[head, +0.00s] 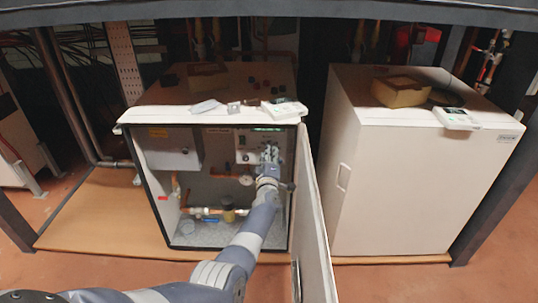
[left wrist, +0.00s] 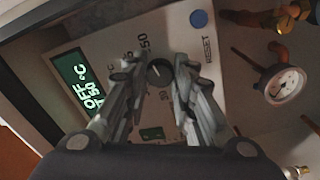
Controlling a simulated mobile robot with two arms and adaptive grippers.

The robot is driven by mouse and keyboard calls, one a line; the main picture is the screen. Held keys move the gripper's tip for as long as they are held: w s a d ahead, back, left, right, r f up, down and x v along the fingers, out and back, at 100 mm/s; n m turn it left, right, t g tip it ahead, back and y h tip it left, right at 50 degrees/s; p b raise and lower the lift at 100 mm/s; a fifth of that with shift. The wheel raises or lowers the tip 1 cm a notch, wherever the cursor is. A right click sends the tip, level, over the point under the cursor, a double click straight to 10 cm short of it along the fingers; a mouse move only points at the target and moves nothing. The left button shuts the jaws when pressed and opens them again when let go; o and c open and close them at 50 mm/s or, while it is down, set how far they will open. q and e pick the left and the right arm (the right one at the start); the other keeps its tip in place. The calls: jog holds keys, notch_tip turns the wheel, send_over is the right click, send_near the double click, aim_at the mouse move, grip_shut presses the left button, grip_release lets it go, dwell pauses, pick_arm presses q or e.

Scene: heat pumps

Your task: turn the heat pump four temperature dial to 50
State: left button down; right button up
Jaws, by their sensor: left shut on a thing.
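The heat pump's control panel (head: 248,148) is inside the open cabinet in the head view. In the left wrist view the dark round temperature dial (left wrist: 159,72) sits on the pale panel, with a printed "50" near its upper left. My left gripper (head: 270,155) reaches into the cabinet to the panel. In the left wrist view its fingers (left wrist: 158,70) are on either side of the dial, shut on it. A green display (left wrist: 85,85) reads "OFF" and "°C", with a second line partly readable. My right gripper is not in view.
The open cabinet door (head: 312,220) stands right of my left arm. A blue reset button (left wrist: 198,19) and a round gauge (left wrist: 284,82) are near the dial. A second, closed white cabinet (head: 400,185) stands to the right. Pipes run inside the open cabinet.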

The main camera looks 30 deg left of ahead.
pick_arm(q)
jog(key=shift+d+m, duration=0.1)
jog(key=shift+m, duration=0.2)
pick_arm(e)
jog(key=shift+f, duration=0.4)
pick_arm(q)
jog(key=shift+f, duration=0.1)
jog(key=c, duration=1.3)
grip_release()
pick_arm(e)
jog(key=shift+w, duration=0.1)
